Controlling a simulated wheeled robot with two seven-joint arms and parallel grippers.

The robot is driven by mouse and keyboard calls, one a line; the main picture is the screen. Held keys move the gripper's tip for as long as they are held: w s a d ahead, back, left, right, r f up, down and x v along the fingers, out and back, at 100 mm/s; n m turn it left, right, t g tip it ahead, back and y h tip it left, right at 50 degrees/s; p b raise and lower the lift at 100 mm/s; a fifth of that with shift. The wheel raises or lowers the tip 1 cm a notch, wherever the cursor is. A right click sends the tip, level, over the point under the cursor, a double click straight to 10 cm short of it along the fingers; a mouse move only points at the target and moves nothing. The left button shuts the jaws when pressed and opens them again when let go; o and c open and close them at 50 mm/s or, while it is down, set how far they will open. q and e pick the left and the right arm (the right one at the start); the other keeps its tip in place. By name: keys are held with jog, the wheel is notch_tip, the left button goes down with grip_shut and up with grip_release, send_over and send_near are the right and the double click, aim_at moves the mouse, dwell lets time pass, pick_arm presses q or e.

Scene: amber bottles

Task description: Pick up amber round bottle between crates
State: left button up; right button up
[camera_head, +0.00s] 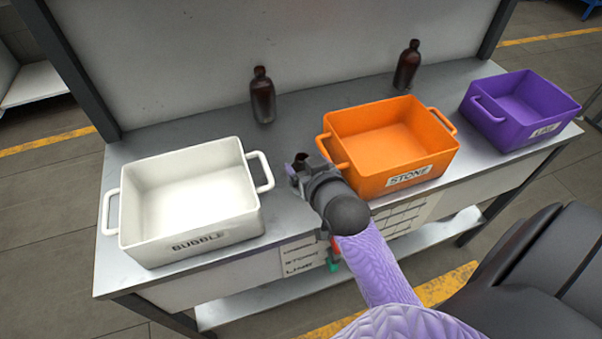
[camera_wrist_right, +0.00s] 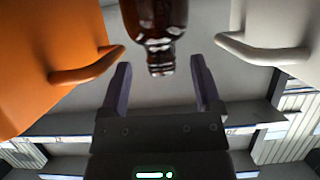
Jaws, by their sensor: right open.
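My right gripper (camera_head: 297,168) is open between the white crate and the orange crate. In the right wrist view, an amber round bottle (camera_wrist_right: 158,25) shows between the two crate handles. Its neck points down in that picture and lines up with the gap between the open fingers (camera_wrist_right: 160,85); no finger visibly touches it. In the head view, a dark brown patch (camera_head: 301,158) shows at my right gripper; the gripper hides most of what is there. Two more amber bottles stand upright at the back, one behind the gap (camera_head: 263,97) and one behind the orange crate (camera_head: 407,67). My left gripper is not seen.
The white crate (camera_head: 131,202) labelled BUBBLE is left of the gripper, its handle close. The orange crate (camera_head: 352,178) labelled STONE is right, its handle close too. A purple crate (camera_head: 493,125) stands at the far right. The grey table (camera_head: 213,127) is bare behind the white crate.

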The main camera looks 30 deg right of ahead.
jog(key=shift+w+d+f, duration=0.15)
jog(key=shift+w+f, duration=0.45)
jog(key=shift+w, duration=0.2)
jog(key=shift+w+d, duration=0.1)
jog(key=shift+w, duration=0.2)
jog(key=shift+r, duration=0.1)
jog(key=c, duration=0.9)
grip_shut()
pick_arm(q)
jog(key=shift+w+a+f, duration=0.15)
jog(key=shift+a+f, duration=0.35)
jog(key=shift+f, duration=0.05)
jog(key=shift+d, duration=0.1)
